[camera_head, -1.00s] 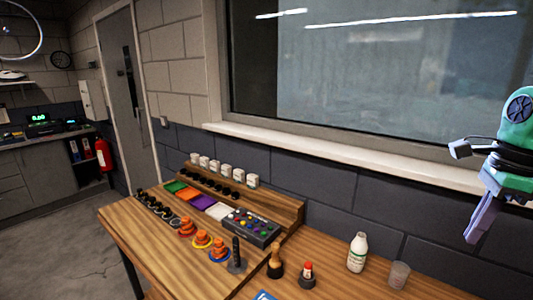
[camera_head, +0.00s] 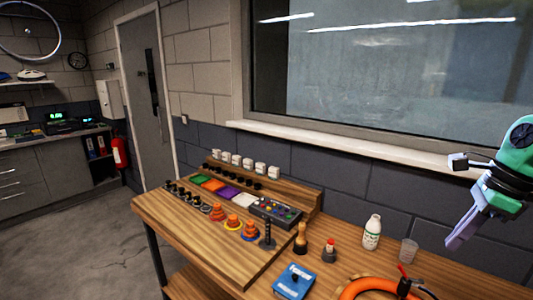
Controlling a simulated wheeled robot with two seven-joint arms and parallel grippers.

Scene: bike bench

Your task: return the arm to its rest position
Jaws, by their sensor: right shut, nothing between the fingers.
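My right gripper (camera_head: 463,230) shows at the right edge of the head view, on a green and dark arm. Its purple-grey fingers point down and to the left, shut with nothing between them. It hangs in the air in front of the wall under the window, clear of the wooden bench (camera_head: 205,239). My left gripper is not in the view.
Near the right arm a white bottle (camera_head: 372,233) and a clear cup (camera_head: 408,251) stand on the bench. A blue box (camera_head: 295,281) and an orange ring (camera_head: 368,286) lie at the front. Orange cones (camera_head: 233,222) and a button panel (camera_head: 275,211) sit further left. The floor at left is clear.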

